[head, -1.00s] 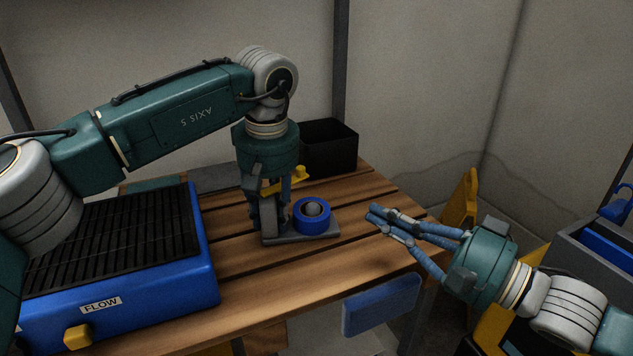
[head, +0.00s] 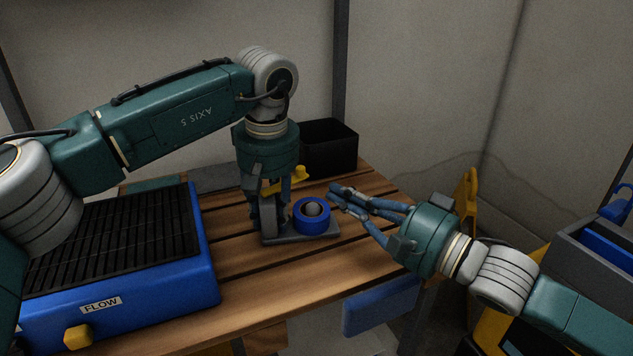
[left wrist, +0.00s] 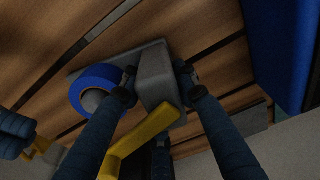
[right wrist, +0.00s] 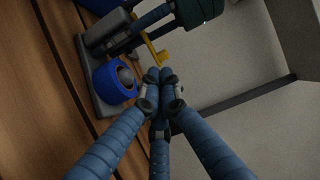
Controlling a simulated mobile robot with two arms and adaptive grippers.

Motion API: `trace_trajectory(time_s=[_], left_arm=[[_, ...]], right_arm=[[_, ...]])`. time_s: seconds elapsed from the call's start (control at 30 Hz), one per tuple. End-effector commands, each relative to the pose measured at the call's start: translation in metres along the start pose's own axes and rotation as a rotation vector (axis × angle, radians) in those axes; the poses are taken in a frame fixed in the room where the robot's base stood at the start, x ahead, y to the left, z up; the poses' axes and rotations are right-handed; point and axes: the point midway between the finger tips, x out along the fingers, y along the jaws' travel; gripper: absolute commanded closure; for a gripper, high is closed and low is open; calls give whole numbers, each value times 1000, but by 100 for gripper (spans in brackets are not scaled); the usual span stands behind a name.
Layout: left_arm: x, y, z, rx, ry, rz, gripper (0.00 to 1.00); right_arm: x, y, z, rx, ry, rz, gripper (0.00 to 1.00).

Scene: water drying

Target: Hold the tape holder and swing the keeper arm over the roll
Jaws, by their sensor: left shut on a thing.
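The tape holder (head: 285,239) stands on the wooden table, with a grey base and upright post. The blue tape roll (head: 312,217) sits on its base; it also shows in the right wrist view (right wrist: 113,84). The yellow keeper arm (head: 287,181) reaches from the post top toward the back right, beside the roll rather than over it. Its knobbed end shows in the right wrist view (right wrist: 163,58). My left gripper (left wrist: 155,85) is shut on the holder's post from above. My right gripper (head: 340,197) is right of the roll, its fingers together and empty, apart from the keeper arm.
A blue unit with a black grille (head: 110,240), labelled FLOW, stands at the left. A black bin (head: 328,150) is behind the holder. The table's right edge lies under my right gripper. The front table boards (head: 270,285) are clear.

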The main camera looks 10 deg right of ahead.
Motion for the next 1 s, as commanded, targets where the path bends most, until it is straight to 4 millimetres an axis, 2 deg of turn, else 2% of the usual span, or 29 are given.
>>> trace_trajectory(time_s=[0.2,0.4,1.0], left_arm=[[2,-1,1,3,-3,-5,98],[2,-1,1,3,-3,-5,98],[2,-1,1,4,-3,-6,99]], right_arm=[[36,-2,0,1,-1,-4,100],[56,0,0,2,0,-1,100],[61,0,-1,1,1,0,100]])
